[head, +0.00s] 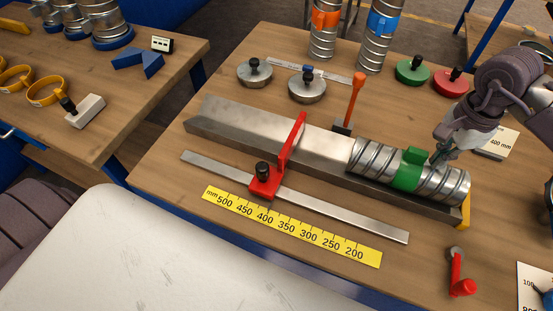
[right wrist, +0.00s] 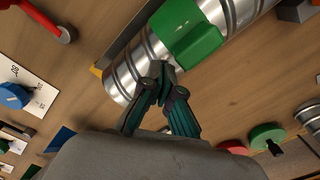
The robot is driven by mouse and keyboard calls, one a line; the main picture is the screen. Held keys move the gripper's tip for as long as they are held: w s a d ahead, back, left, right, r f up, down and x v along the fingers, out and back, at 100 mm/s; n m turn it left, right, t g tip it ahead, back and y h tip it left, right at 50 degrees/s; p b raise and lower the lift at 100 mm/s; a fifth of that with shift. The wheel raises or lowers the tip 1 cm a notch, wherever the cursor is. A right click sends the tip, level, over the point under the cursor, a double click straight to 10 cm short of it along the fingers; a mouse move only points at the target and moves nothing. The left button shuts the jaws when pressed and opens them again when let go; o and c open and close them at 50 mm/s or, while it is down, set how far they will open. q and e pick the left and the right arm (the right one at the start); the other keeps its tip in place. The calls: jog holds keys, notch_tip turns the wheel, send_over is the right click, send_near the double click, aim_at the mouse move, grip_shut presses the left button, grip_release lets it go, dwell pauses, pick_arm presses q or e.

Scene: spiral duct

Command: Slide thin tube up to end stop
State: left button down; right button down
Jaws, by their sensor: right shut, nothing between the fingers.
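A spiral metal tube with a green clip band (head: 408,175) lies in the right half of the grey metal trough (head: 240,128). Its right end is close to the yellow end piece (head: 464,212) of the trough; I cannot tell whether they touch. A red stop arm (head: 290,145) crosses the trough left of the tube, with a clear gap between. My right gripper (head: 434,161) is shut and empty, with its fingertips at the tube just right of the green band. In the right wrist view the shut fingers (right wrist: 161,80) overlap the tube (right wrist: 122,80); contact is unclear. My left gripper is out of view.
The red stop's base sits on a flat rail (head: 345,217) beside a yellow scale (head: 290,230). An orange-handled tool (head: 355,98) stands behind the trough. Tubes with orange (head: 325,20) and blue (head: 382,25) bands stand at the back. A red crank (head: 458,275) lies front right.

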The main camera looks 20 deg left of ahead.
aim_at(371, 146)
jog(key=shift+s+a+b, duration=0.15)
jog(key=shift+a+b, duration=0.55)
jog(key=shift+a, duration=2.75)
jog(key=shift+s+a+b, duration=0.1)
jog(key=shift+a+b, duration=0.6)
jog(key=shift+a, duration=2.7)
jog(key=shift+r, duration=0.2)
jog(key=shift+r, duration=0.45)
jog(key=shift+d, duration=0.15)
jog(key=shift+d+b, duration=0.35)
jog(key=shift+d, duration=0.5)
notch_tip(371, 146, up, 8)
jog(key=p, duration=0.3)
jog(key=shift+p, duration=0.35)
jog(key=shift+r, duration=0.1)
